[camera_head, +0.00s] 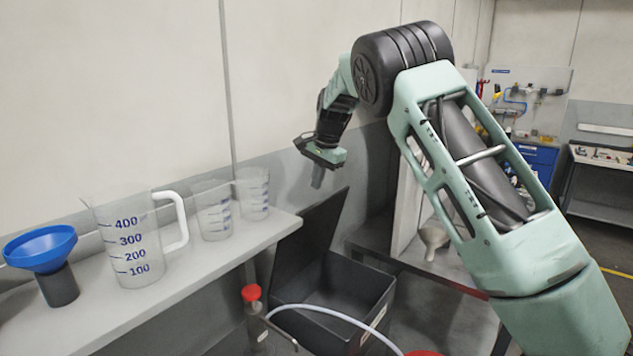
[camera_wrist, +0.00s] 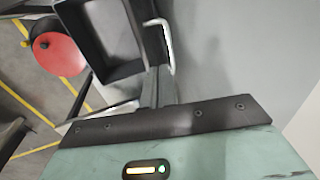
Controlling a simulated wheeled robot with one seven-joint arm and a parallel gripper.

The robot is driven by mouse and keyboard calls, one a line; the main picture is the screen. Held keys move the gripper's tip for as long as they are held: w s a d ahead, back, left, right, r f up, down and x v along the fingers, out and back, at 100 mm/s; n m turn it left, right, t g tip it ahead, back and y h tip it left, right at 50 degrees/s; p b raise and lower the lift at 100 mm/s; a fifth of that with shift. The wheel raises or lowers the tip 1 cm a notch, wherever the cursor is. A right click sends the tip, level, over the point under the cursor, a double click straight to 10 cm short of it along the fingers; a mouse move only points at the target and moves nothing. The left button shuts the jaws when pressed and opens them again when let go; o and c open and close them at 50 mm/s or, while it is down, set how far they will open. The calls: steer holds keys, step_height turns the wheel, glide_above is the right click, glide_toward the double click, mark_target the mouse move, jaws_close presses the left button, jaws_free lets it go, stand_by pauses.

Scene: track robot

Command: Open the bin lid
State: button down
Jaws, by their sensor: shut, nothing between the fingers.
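The dark grey bin (camera_head: 385,290) stands low in the middle of the head view, with its inside exposed. Its lid (camera_head: 312,238) is raised and tilted upright along the bin's left side. My gripper (camera_head: 318,180) hangs just above the lid's upper edge, fingers pointing down, shut and empty. I cannot tell if it touches the lid. In the wrist view the fingers (camera_wrist: 157,88) are together, and the open bin (camera_wrist: 108,70) shows beyond them.
A shelf (camera_head: 190,275) at left holds a blue funnel (camera_head: 40,248), a large measuring jug (camera_head: 130,240) and smaller beakers (camera_head: 213,210). A red-capped bottle (camera_head: 252,310) and a pale hose (camera_head: 335,314) are in front of the bin. A workbench (camera_head: 600,180) stands at far right.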

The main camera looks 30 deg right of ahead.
steer(key=p+x, duration=0.2)
steer(key=x, duration=0.5)
steer(key=shift+f, duration=0.25)
steer(key=shift+w, duration=0.1)
steer(key=w, duration=0.1)
steer(key=w+a+p, duration=0.1)
steer(key=w, duration=0.1)
steer(key=w+a+p, duration=0.1)
steer(key=shift+w+r, duration=0.2)
steer(key=w+p+v, duration=0.2)
steer(key=p+v, duration=0.3)
steer(key=v, duration=0.4)
steer(key=shift+s+r+p, duration=0.4)
steer(key=shift+s+r, duration=0.1)
steer(key=shift+r, duration=0.15)
steer(key=shift+a, duration=0.15)
